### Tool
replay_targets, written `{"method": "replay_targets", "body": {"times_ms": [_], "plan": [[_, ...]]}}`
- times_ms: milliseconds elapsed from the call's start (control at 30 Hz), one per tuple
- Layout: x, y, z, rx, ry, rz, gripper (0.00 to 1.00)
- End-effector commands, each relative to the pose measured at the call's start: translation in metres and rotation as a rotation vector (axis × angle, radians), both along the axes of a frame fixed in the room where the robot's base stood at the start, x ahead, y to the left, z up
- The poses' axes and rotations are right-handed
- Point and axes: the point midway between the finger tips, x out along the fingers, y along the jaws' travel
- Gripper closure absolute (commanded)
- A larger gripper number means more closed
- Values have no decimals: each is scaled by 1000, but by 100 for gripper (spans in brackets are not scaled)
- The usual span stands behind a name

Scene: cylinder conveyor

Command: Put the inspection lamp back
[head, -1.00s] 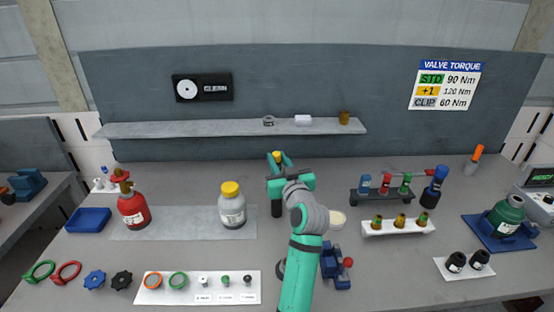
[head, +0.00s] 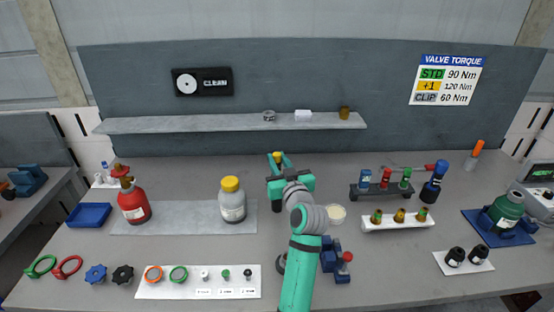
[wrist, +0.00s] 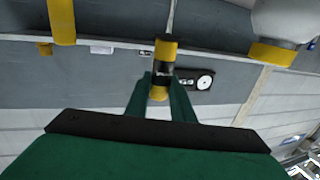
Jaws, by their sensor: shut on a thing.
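My gripper (head: 277,160) is raised over the middle of the bench, in front of the back panel. In the wrist view its two green fingers (wrist: 160,88) are shut on a slim yellow-and-black cylinder, which looks like the inspection lamp (wrist: 165,48). The lamp's yellow end (head: 277,154) shows between the fingertips in the head view. Its middle is partly hidden by the fingers. I cannot tell which fixture is the lamp's own place.
A shelf (head: 200,124) on the panel carries several small items. A yellow-capped bottle (head: 232,203) stands left of my gripper. A rack (head: 382,194) and a white tray (head: 398,222) of small cylinders stand to the right. A blue vise-like device (head: 333,262) is beside my arm.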

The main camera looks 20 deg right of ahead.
Motion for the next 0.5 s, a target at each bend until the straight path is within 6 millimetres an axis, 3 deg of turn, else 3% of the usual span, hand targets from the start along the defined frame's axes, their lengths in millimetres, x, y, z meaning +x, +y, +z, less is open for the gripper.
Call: {"method": "replay_targets", "body": {"times_ms": [500], "plan": [[0, 0, -11, 1, 0, -1, 100]]}}
